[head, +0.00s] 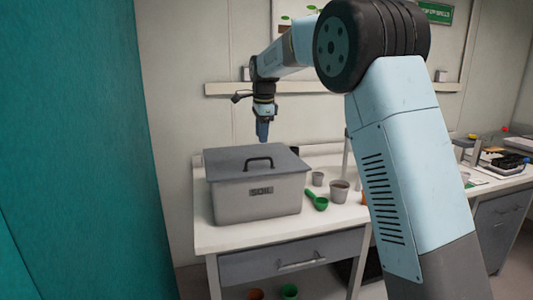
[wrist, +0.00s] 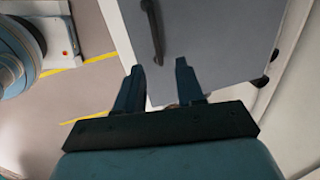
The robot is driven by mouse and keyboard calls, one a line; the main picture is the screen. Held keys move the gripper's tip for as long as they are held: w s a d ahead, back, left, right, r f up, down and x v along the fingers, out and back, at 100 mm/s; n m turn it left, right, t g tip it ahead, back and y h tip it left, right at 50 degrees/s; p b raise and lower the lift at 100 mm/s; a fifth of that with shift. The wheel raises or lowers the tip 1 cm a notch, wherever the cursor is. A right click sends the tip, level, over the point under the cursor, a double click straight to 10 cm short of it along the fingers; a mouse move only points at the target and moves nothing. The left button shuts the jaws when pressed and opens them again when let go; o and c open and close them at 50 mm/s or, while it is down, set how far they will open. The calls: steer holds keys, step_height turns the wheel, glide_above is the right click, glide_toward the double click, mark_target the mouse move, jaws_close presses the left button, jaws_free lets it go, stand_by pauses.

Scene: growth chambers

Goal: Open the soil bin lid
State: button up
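The soil bin (head: 258,200) is a light grey box with a "SOIL" label, standing on the left of the white table. Its dark grey lid (head: 232,161) lies flat and closed on it, with a black arched handle (head: 258,160) on top. My gripper (head: 262,137) points down above the back part of the lid, apart from it. In the wrist view the fingers of my gripper (wrist: 159,82) are spread, with nothing between them. The lid (wrist: 205,45) fills the upper middle there, and its handle (wrist: 152,25) lies beyond the left fingertip.
A green scoop (head: 317,200) and small pots (head: 338,191) stand right of the bin on the white table (head: 225,238). A drawer (head: 272,262) is shut below. A teal panel (head: 75,150) rises close on the left. A wall shelf (head: 225,88) runs behind my gripper.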

steer(key=f, duration=0.2)
steer(key=w+f, duration=0.1)
steer(key=f, duration=0.4)
steer(key=shift+w+a+f, duration=0.2)
steer(key=shift+w+f, duration=0.05)
steer(key=shift+f, duration=0.1)
steer(key=shift+r, duration=0.1)
jaws_close()
